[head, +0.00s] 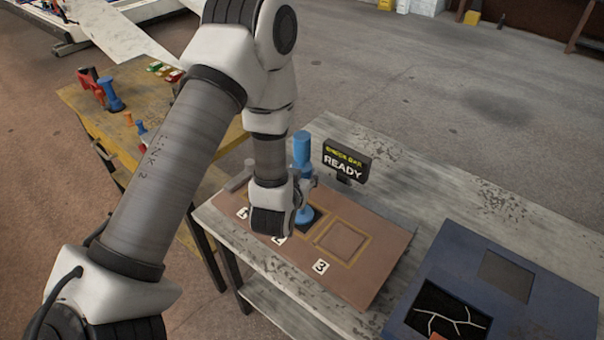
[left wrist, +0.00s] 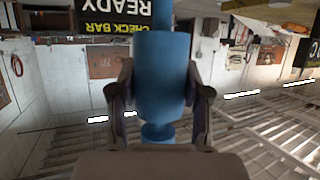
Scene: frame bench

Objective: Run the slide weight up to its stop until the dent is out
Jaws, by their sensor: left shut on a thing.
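A blue slide puller (head: 302,148) stands upright on a brown panel (head: 375,262), its blue foot (head: 306,214) on a dark square. My left gripper (head: 306,184) comes in from the left and is shut on the puller between its top and its foot. In the left wrist view, which is upside down, the fingers (left wrist: 160,95) lie on either side of a thick blue cylinder with a narrower neck. The gripper hides part of the puller and panel in the head view. I cannot see the dent clearly. My right gripper is not in view.
A small sign (head: 346,162) reading "CHECK BAR READY" stands behind the panel. A framed square and card 3 (head: 320,266) lie right of the puller. A wooden bench (head: 75,95) with tools is at the left.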

